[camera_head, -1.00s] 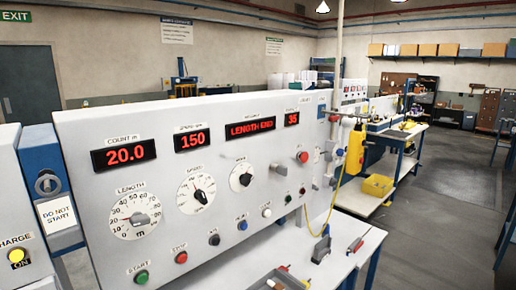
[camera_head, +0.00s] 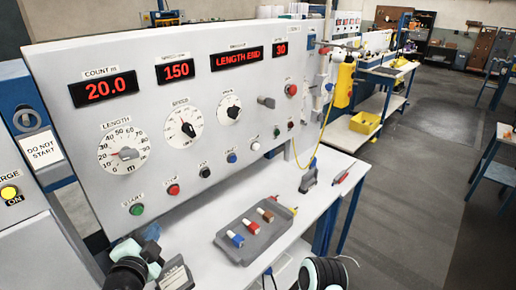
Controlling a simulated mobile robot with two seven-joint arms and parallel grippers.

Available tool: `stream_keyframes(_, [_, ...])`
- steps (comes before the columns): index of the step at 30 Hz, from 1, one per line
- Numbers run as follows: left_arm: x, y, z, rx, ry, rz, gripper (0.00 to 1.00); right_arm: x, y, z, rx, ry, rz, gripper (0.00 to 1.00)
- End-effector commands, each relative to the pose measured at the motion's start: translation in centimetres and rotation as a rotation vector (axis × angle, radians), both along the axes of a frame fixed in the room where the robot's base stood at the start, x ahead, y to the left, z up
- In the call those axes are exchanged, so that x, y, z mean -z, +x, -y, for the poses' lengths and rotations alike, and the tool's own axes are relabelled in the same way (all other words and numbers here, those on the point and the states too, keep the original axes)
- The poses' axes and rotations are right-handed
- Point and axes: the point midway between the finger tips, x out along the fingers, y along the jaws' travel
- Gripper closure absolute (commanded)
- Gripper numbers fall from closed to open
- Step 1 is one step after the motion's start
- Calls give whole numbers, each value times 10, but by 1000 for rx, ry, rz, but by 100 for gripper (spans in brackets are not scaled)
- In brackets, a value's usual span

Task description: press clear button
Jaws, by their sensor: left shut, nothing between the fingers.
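The grey control panel (camera_head: 110,60) carries a row of push buttons: a green START button (camera_head: 137,209), a red button (camera_head: 173,189), a black button (camera_head: 205,172), a blue button (camera_head: 231,158) and a white button (camera_head: 255,146). Most of their labels are too small to read surely, so I cannot tell which reads clear. A red display (camera_head: 237,58) shows LENGTH END. My left gripper (camera_head: 152,250) is at the bottom left, shut and empty, below the green button and apart from the panel. A dark round part of my right arm shows at the bottom; its fingers are hidden.
A grey tray (camera_head: 228,247) with several small coloured pieces lies on the white bench (camera_head: 185,230) below the panel. A yellow pendant (camera_head: 343,84) hangs at the panel's right end, with a yellow cable.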

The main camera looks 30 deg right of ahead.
Motion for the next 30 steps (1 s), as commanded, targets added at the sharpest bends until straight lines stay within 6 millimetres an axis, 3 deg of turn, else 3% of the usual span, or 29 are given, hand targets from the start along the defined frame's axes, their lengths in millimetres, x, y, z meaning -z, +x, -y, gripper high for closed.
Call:
stream_keyframes(1, [0, 0, 0, 0, 0, 0, 100, 0, 0, 0, 0, 0, 0, 90])
stream_keyframes(2, [0, 0, 0, 0, 0, 0, 100, 0, 0, 0, 0, 0, 0, 100])
stream_keyframes(30, [0, 0, 0, 0, 0, 0, 100, 0, 0, 0, 0, 0, 0, 100])
